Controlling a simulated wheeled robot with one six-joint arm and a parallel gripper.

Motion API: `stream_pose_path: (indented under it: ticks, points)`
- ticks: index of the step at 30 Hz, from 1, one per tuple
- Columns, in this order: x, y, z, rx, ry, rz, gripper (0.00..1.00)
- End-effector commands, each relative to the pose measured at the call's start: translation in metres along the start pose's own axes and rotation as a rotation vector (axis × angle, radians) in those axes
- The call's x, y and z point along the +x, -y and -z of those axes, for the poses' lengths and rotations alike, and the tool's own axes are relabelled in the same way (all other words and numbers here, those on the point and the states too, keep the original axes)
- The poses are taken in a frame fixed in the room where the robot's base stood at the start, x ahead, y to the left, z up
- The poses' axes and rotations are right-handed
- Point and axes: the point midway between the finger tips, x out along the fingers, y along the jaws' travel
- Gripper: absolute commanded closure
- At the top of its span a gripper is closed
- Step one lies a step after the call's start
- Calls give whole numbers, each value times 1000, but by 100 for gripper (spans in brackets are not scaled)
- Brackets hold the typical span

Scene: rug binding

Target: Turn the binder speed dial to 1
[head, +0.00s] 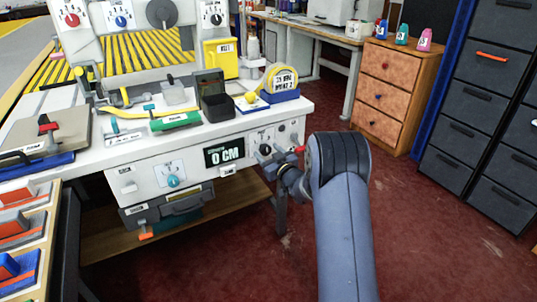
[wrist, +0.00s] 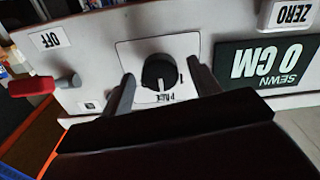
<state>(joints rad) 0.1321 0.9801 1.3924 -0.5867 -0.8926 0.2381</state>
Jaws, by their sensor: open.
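A black round dial (wrist: 160,72) sits on a white plate on the machine's front panel. In the wrist view the panel is upside down, and the plate's lettering seems to read PACE, with a small numeral beside the knob. A pale pointer mark shows near the knob's lower edge; its exact setting is too small to read. My gripper (wrist: 161,70) is open, one finger on each side of the dial, with gaps visible. In the head view my gripper (head: 270,158) is at the panel's right part, partly covering the dial there.
Left of the dial in the wrist view are a red-tipped lever (wrist: 38,85) and an OFF label (wrist: 50,40). Right of it are the SEWN display (wrist: 268,64) and a ZERO button (wrist: 291,14). A teal dial (head: 173,181) is farther left on the panel. Red floor is clear at right.

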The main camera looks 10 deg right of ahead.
Motion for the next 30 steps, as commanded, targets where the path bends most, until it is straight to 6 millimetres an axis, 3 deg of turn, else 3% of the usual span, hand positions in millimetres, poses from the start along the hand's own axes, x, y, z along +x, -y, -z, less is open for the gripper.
stream_pose_path:
  ticks: [2, 18, 30]
  points:
    - [0, 0, 0, 0, 0, 0, 43]
    - [0, 0, 0, 0, 0, 0, 86]
    - [0, 1, -3, -90, -1, 1, 86]
